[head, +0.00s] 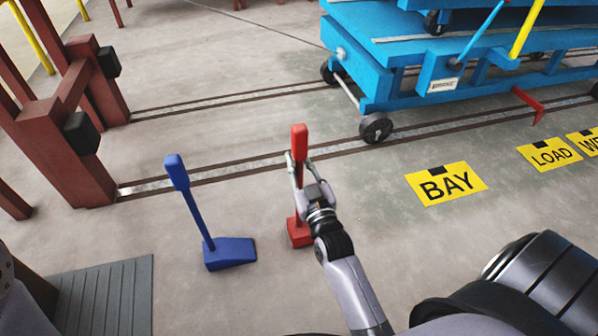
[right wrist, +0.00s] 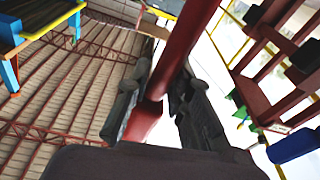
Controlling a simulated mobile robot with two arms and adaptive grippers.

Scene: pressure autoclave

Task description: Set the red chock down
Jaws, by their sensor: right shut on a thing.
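The red chock (head: 299,232) has a wedge-like base and a tall upright handle with a thicker red grip on top. My right gripper (head: 299,165) is shut on its handle, below the grip. The handle (right wrist: 188,45) runs between the fingers (right wrist: 160,105) in the right wrist view. The chock is upright, over bare floor left of the BAY sign. I cannot tell if its base touches the floor. The arm and gripper hide part of the handle. My left gripper is not in view.
A blue chock (head: 230,253) stands on the floor to the left. A rail (head: 225,171) crosses the floor behind. A blue wheeled cart (head: 400,85) stands at back right. Red-brown posts (head: 70,150) are at left. Yellow signs, including BAY (head: 446,185), lie at right.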

